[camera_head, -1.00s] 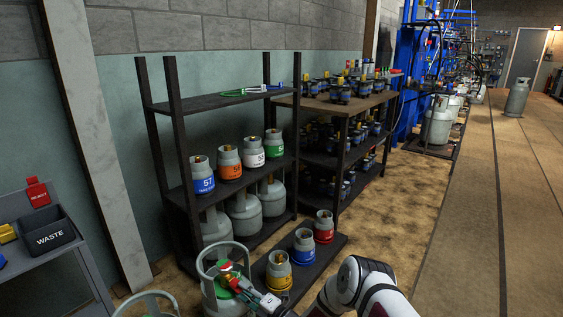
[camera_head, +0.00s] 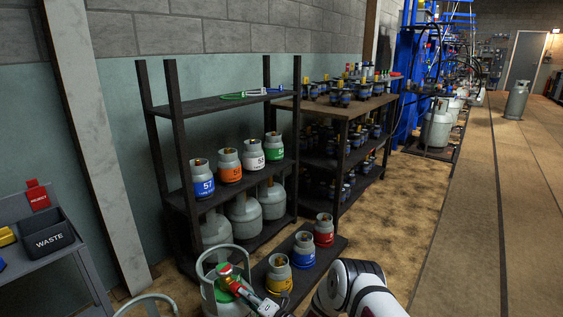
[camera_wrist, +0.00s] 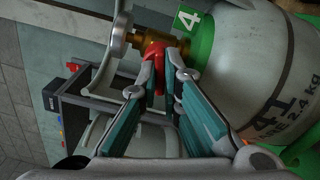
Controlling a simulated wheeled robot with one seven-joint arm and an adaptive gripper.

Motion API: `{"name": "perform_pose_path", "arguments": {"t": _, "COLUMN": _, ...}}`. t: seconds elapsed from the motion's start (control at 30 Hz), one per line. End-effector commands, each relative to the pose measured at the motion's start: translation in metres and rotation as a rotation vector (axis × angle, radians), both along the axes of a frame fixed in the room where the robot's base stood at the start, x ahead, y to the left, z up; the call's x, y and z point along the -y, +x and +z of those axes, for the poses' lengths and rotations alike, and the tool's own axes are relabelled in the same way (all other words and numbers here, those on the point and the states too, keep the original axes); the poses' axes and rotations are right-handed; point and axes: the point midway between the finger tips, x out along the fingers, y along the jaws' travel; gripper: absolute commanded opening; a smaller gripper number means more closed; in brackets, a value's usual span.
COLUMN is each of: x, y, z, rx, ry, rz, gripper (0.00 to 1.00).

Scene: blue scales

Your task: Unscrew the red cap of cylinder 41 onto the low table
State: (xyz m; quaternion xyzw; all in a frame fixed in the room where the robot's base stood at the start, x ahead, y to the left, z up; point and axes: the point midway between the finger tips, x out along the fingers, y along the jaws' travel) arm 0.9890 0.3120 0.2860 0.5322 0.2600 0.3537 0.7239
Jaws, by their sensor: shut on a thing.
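Cylinder 41 (camera_head: 212,299) stands upright at the bottom of the head view, grey with a green band and a carrying ring. In the wrist view its body (camera_wrist: 255,70) fills the upper right, with "41" and a green collar. Its brass valve carries the red cap (camera_wrist: 154,50), which points sideways. My gripper (camera_wrist: 161,62) is shut on the red cap, one finger on each side. In the head view my gripper (camera_head: 236,284) is at the valve, and the cap (camera_head: 224,269) shows just beyond it. Whether the cap is loose on its thread cannot be seen.
A grey low table (camera_head: 88,277) with a black WASTE bin (camera_head: 48,237) and a red reject holder stands at the left. A dark shelf (camera_head: 220,100) with several labelled cylinders is behind. Small cylinders (camera_head: 279,277) stand on a low board to the right. The cylinder's ring surrounds the valve closely.

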Motion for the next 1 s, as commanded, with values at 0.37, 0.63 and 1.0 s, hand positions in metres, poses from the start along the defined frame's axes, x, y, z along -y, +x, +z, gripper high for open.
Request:
{"name": "perform_pose_path", "arguments": {"t": 0.37, "x": 0.0001, "y": -0.0009, "z": -0.0005, "rx": 0.206, "ry": -0.161, "rz": 0.001, "gripper": 0.00}}
{"name": "perform_pose_path", "arguments": {"t": 0.63, "x": 0.0011, "y": -0.0005, "z": -0.0008, "rx": 0.235, "ry": -0.185, "rz": -0.001, "gripper": 0.00}}
{"name": "perform_pose_path", "arguments": {"t": 1.0, "x": 0.0010, "y": -0.0013, "z": -0.0008, "rx": 0.458, "ry": -0.359, "rz": 0.002, "gripper": 0.00}}
